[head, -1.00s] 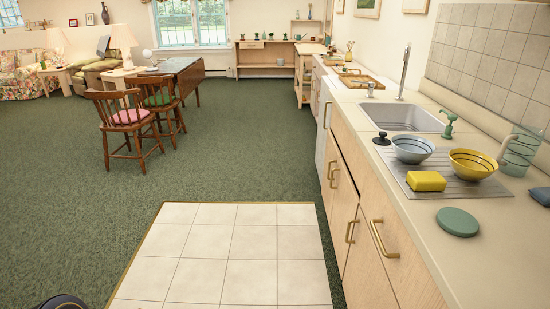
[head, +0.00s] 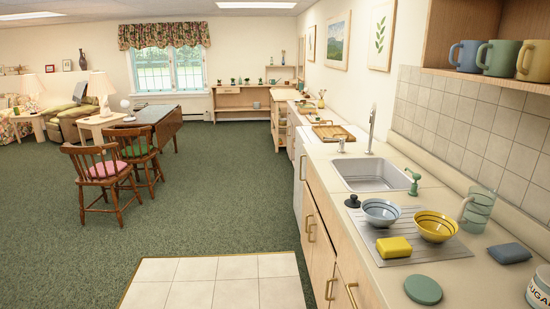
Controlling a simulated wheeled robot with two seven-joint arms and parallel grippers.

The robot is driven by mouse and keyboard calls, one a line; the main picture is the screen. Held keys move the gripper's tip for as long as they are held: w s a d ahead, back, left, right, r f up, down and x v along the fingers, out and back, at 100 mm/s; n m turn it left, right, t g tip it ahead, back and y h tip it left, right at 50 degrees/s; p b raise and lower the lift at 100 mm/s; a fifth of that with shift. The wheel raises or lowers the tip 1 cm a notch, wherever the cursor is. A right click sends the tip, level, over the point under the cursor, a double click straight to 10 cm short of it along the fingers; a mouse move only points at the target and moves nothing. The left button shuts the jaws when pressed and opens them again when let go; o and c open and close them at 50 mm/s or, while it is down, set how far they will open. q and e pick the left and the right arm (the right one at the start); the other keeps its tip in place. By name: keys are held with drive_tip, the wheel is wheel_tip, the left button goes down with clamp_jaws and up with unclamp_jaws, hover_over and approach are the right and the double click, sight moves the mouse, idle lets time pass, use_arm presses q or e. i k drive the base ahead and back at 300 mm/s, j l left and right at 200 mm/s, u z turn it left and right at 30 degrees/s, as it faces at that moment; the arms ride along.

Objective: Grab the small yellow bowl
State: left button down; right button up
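The small yellow bowl (head: 436,226) stands upright on the grey drainboard (head: 408,258) on the counter at the right. It has dark rings inside and looks empty. A blue-grey bowl (head: 381,212) stands just left of it, and a yellow sponge (head: 394,246) lies in front of it to the left. Neither of my grippers shows in the head view.
A green glass pitcher (head: 478,211) stands right of the bowl. A round green disc (head: 423,290), a dark blue cloth or sponge (head: 509,253) and a sugar canister (head: 541,289) are nearer. Mugs (head: 502,58) sit on the shelf above. The floor left of the counter is clear.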

sight(434, 227)
drive_tip(key=i+z, duration=0.3)
drive_tip(key=i, duration=0.2)
drive_tip(key=i+j+z, duration=0.3)
drive_tip(key=i, duration=0.2)
drive_tip(key=i+j+z, duration=0.3)
drive_tip(key=i, duration=0.2)
drive_tip(key=l, duration=0.1)
